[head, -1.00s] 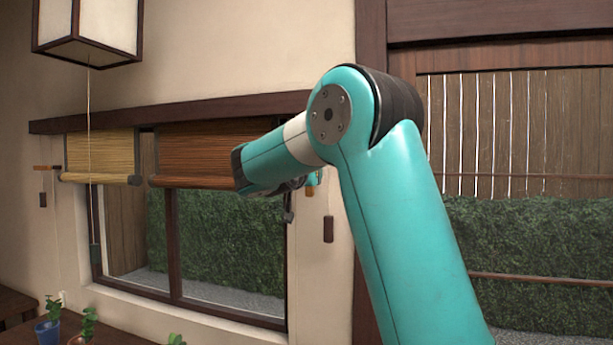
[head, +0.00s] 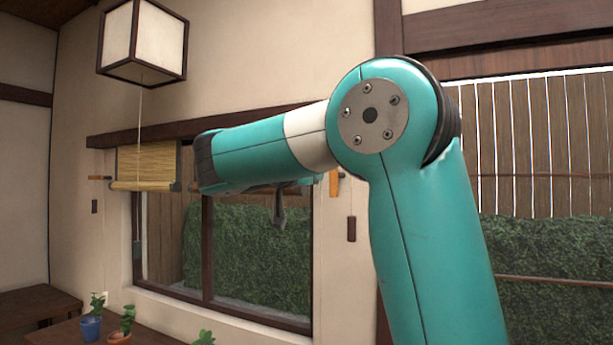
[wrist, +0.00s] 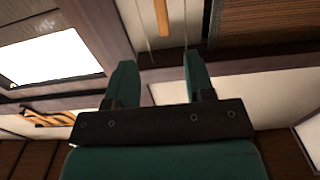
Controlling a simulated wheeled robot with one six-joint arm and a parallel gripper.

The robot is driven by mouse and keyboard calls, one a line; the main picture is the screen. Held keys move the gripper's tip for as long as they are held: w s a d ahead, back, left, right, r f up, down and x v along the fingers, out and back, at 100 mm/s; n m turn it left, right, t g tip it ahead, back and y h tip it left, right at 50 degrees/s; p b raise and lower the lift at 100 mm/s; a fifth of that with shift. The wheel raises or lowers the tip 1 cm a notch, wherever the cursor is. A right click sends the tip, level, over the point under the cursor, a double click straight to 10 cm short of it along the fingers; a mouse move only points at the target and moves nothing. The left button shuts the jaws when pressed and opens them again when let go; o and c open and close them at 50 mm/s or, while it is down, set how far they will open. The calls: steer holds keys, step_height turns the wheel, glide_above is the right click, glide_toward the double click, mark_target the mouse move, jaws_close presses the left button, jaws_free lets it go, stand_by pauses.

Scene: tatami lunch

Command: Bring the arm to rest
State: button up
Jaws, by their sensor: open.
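My gripper (wrist: 159,78) shows in the wrist view with its two dark green fingers apart and nothing between them. In the head view my teal arm rises from the lower right, bends at a large round joint and reaches left across the window. A dark part of the gripper (head: 279,209) hangs below the forearm there; the rest is hidden behind the arm. The gripper is in the air, and I see no object held.
A hanging lantern (head: 144,40) is at upper left. A rolled yellow blind (head: 146,166) hangs at the window. Potted plants, including one in a blue pot (head: 91,328), stand on a table at lower left. A brown blind (wrist: 275,25) shows in the wrist view.

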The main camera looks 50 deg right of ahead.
stand_by(0.4)
steer(key=w+a+f+n+t+y, duration=0.45)
steer(key=a+f+n+y, duration=0.2)
steer(key=a+f, duration=0.2)
steer(key=s+a+f+n+g+y, duration=0.1)
steer(key=s+a+f+n+y, duration=0.2)
steer(key=a+f+n+y, duration=0.8)
steer(key=s+a+f+n+g+y, duration=0.2)
steer(key=s+a+f+g, duration=0.2)
steer(key=s+a, duration=0.5)
steer(key=s+a+f+n+g+y, duration=0.2)
steer(key=s+a+f+g, duration=0.2)
steer(key=s+a, duration=0.5)
steer(key=s+f, duration=0.2)
steer(key=s, duration=0.1)
steer(key=shift+s+a+f+n, duration=0.2)
steer(key=shift+a+f+n, duration=0.1)
steer(key=shift+a+n, duration=0.05)
